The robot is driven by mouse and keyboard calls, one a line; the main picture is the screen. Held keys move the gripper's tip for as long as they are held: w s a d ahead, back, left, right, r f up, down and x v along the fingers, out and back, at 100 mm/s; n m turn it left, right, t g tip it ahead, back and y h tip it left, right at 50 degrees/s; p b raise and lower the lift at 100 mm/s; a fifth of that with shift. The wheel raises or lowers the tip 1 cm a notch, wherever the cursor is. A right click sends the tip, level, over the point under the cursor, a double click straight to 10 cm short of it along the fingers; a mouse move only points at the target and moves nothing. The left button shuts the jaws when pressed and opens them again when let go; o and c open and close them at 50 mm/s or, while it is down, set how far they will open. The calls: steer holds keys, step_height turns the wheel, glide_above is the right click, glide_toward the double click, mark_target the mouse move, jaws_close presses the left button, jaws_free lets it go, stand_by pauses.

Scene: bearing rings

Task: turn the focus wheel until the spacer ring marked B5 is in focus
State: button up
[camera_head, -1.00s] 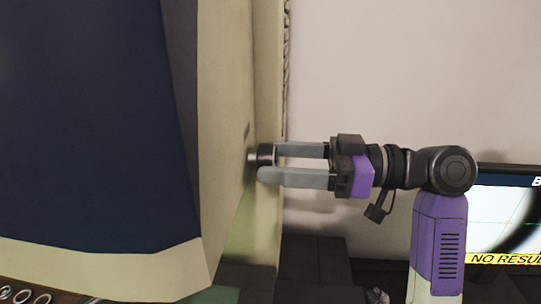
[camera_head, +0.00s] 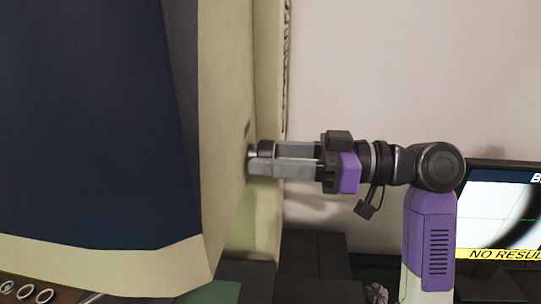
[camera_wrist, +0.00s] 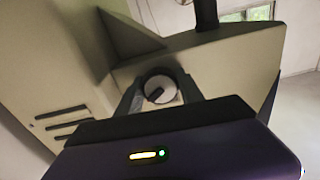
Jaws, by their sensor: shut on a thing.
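The focus wheel (camera_head: 265,149) is a small dark knob on the side of a large beige machine (camera_head: 228,130). In the wrist view the wheel (camera_wrist: 161,88) shows its round pale face with a dark mark. My gripper (camera_head: 262,158) is shut on the wheel, with one grey finger on each side; it also shows in the wrist view (camera_wrist: 160,95). A screen (camera_head: 505,208) at the right shows part of a dark curved shape on a pale field and a yellow strip reading "NO RESUL", cut off by the frame edge. No B5 mark is legible.
Several rings (camera_head: 28,291) lie in a brown tray (camera_head: 66,297) at the lower left. A crumpled pale thing (camera_head: 376,293) lies low by my arm. Dark blocks or surfaces (camera_head: 315,265) fill the bottom middle. The wall behind is bare.

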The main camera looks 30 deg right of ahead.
steer(key=shift+r, duration=0.1)
steer(key=m+p, duration=0.3)
steer(key=m, duration=0.1)
steer(key=shift+r, duration=0.15)
steer(key=shift+m+p, duration=1.15)
steer(key=shift+m, duration=0.25)
steer(key=o, duration=1.4)
steer(key=shift+f, duration=0.2)
steer(key=shift+b+v, duration=0.9)
steer(key=shift+v, duration=3)
